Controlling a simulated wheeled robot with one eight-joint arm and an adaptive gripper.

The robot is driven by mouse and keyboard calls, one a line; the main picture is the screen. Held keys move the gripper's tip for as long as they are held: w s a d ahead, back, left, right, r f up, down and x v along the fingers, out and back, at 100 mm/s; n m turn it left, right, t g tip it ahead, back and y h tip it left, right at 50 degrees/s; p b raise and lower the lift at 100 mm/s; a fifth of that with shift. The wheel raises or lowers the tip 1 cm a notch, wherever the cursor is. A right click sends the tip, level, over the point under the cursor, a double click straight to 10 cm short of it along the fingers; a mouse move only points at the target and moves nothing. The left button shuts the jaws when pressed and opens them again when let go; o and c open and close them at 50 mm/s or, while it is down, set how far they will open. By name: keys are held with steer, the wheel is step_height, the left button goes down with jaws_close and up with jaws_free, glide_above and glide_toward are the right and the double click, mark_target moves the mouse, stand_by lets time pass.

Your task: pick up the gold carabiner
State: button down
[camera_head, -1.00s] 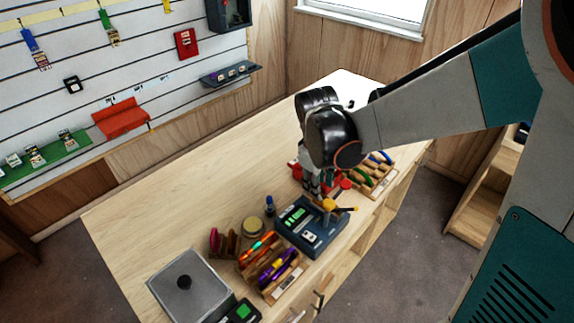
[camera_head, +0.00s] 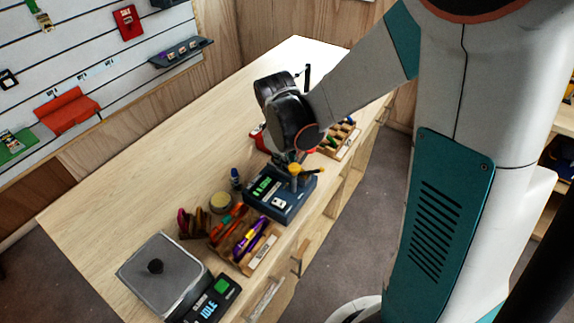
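I cannot clearly pick out the gold carabiner. A small yellow-gold piece (camera_head: 296,170) shows at the back edge of the dark blue device, just below my gripper, but its shape is too small to name. A wooden rack (camera_head: 262,254) nearer the front holds purple, orange and yellow pieces, and another wooden rack (camera_head: 347,146) behind the device holds green and blue ones. My gripper (camera_head: 291,157) points down over the back of the device. It is mostly hidden by my black wrist, so I cannot see its finger gap or whether it touches anything.
The dark blue device (camera_head: 279,206) with a green display stands on the wooden workbench (camera_head: 150,212). The bench's left side is clear.

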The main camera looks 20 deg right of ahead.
steer(key=shift+r, duration=0.1)
stand_by(0.3)
step_height(320, 180, up, 20)
steer(key=p, duration=0.5)
steer(key=shift+s, duration=0.15)
